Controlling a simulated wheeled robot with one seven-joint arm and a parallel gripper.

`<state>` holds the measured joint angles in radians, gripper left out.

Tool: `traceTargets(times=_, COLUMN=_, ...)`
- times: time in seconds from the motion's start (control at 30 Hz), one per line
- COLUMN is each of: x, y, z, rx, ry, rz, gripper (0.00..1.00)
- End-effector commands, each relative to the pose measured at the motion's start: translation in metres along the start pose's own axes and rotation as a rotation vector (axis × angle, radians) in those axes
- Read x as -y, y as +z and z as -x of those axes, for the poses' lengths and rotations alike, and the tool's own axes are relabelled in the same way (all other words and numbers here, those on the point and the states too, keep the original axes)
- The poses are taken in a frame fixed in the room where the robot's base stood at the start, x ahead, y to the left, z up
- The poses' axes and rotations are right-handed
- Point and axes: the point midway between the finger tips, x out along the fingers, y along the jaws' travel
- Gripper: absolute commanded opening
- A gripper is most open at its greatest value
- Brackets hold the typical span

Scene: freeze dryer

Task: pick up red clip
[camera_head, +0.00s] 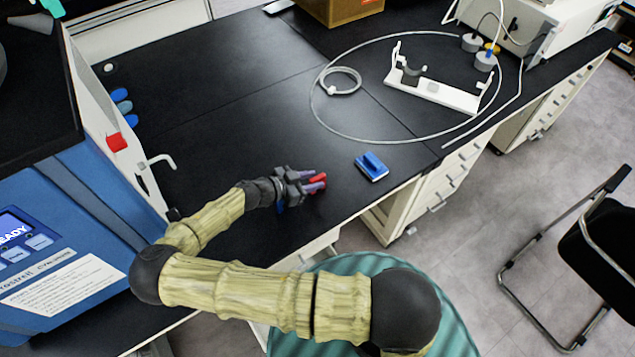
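My gripper (315,182) is low over the black bench near its front edge, with its purple fingertips pointing right. A small red thing, which looks like the red clip (319,179), shows at and between the fingertips. The fingers hide much of it. The fingers lie close on both sides of it, but I cannot tell whether they press on it. I cannot tell whether it rests on the bench or is lifted.
A blue block-like clip (372,166) lies just right of my gripper. A white stand (432,90) and a looped tube (340,80) lie farther right. The blue and white freeze dryer (75,240) stands left, with a red part (117,142) on its side. The bench behind my gripper is clear.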

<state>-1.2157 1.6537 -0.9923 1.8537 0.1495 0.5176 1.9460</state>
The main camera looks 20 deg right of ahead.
Motion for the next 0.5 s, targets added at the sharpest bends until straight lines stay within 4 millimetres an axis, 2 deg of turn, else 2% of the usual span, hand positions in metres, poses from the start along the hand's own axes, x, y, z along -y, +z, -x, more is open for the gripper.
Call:
traceTargets(times=0.03, x=0.0, y=-0.0001, z=0.0001, rx=0.0, ry=0.0, rz=0.0, gripper=0.21)
traceTargets(times=0.13, x=0.0, y=-0.0001, z=0.0001, rx=0.0, ry=0.0, rz=0.0, gripper=0.01)
traceTargets(times=0.5, x=0.0002, y=-0.0019, z=0.0011, rx=0.0, ry=0.0, rz=-0.001, gripper=0.0)
